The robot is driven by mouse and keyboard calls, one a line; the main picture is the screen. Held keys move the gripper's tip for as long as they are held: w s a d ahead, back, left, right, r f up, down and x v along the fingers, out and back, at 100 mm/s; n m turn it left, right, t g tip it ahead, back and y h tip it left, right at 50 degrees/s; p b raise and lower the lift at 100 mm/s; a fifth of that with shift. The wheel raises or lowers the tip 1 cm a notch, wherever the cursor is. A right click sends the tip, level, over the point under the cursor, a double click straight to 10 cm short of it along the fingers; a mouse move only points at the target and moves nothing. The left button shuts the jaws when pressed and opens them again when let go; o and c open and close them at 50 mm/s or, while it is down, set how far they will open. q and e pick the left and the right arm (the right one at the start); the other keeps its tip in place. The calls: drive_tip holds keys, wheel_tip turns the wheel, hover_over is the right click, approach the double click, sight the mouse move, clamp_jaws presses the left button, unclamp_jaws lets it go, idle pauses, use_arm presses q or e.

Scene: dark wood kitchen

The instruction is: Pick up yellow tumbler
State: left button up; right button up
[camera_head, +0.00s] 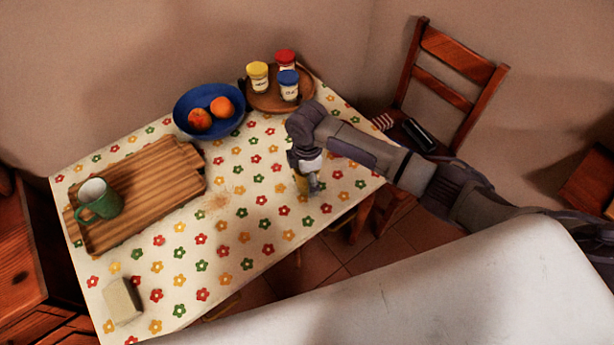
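A small yellow thing (301,184), likely the yellow tumbler, shows on the flowered tablecloth near the table's right front edge. It is mostly hidden by my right gripper (312,183). My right arm comes in from the right and bends down over the table, so the gripper points downward at the yellow thing. The fingers are small and partly hidden, so I cannot tell whether they are around it or beside it, or open or shut. My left gripper is out of view.
Behind the gripper are a blue bowl (183,102) with fruit and a round wooden tray (262,103) with three lidded jars. A striped wooden board (150,205) bears a green mug (100,202). A pale block (122,300) lies front left. The table's middle is clear, with brownish crumbs.

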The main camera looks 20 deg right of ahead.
drive_tip(key=shift+s, duration=0.1)
drive_tip(key=c, duration=1)
